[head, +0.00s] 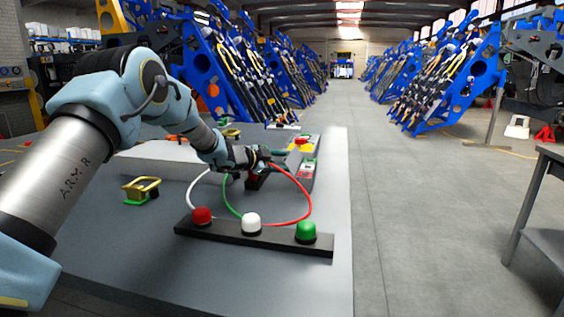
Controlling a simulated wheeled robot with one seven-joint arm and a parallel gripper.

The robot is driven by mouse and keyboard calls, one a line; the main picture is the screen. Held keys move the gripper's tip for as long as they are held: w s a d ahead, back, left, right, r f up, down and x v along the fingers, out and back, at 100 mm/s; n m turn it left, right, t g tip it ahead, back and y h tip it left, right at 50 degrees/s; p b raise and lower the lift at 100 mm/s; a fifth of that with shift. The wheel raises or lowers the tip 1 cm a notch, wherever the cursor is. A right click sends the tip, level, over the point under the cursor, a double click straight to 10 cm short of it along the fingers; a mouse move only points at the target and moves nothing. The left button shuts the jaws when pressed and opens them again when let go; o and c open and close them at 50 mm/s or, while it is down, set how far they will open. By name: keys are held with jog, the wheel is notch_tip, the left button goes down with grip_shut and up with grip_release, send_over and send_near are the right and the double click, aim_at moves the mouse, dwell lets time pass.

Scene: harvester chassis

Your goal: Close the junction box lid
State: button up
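My arm reaches in from the left over the grey table. My gripper (266,163) is small and dark in this view, at the far middle of the table. Just below it is a dark box-like part (256,181), which may be the junction box. My gripper hides much of it, so I cannot tell how its lid stands or whether my gripper touches it. White, green and red wires (308,206) run from near that part to a black strip (215,232) with red, white and green caps. The gripper fingers are too small to tell open from shut.
A grey panel (305,167) with red and yellow parts stands right of my gripper. A yellow-and-green bracket (142,190) sits on the table at left, with a pale block (150,158) behind it. The table's right edge borders open floor (395,220). Blue racks stand behind.

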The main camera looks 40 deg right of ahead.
grip_shut()
dwell(0.4)
